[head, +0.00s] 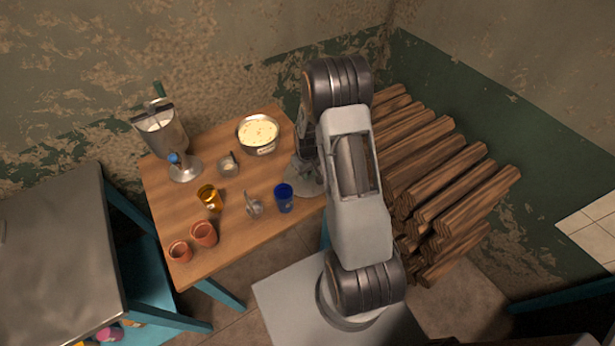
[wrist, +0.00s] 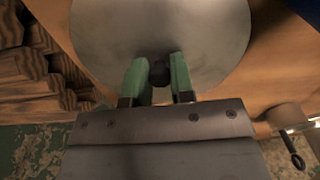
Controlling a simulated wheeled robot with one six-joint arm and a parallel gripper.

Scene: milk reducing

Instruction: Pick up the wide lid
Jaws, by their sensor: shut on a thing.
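The wide lid (wrist: 205,40) is a round grey metal disc with a dark knob (wrist: 159,72) at its middle. In the wrist view my gripper (wrist: 158,66) has its two green fingers on either side of the knob, shut on it. In the head view the lid (head: 306,183) shows only in part at the right end of the wooden table, and my arm hides the rest. I cannot tell whether the lid touches the table. My gripper (head: 305,160) is mostly hidden there too.
The wooden table (head: 240,222) also holds a metal dispenser (head: 165,140), a bowl of pale food (head: 258,134), a small jar (head: 228,164), a yellow cup (head: 210,198), a glass (head: 254,207), a blue cup (head: 284,198) and clay pots (head: 204,234). Stacked logs (head: 440,180) lie right of it.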

